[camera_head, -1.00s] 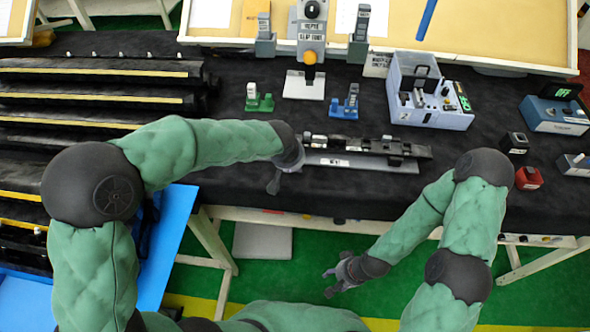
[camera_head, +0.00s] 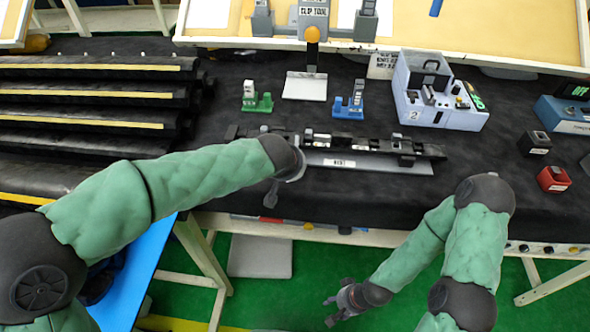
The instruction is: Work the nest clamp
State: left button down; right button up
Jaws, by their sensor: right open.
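The nest (camera_head: 340,162), a grey plate labelled NEST, lies across the black table in front of me. A long black trim part with small light and dark pieces lies along it. A dark raised block (camera_head: 404,146) stands near its right end; I cannot tell whether this is the clamp or how it is set. My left gripper (camera_head: 271,194) hangs at the near left side of the nest, its fingers pointing down; its jaw opening is unclear, as is any contact. My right gripper (camera_head: 332,311) is open and empty, in front of the table edge and away from the nest.
Behind the nest stand a green clip holder (camera_head: 257,101), a blue one (camera_head: 349,105), and a clip tool post with an orange knob (camera_head: 312,34). A grey-blue box (camera_head: 440,105) and a red block (camera_head: 553,179) stand right. Black tubes (camera_head: 90,95) fill the left.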

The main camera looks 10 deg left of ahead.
pick_arm(q)
jog(key=shift+f, duration=0.1)
dwell(0.3)
jog(key=c, duration=1)
grip_release()
jog(key=v, duration=1.2)
jog(key=shift+s, duration=0.1)
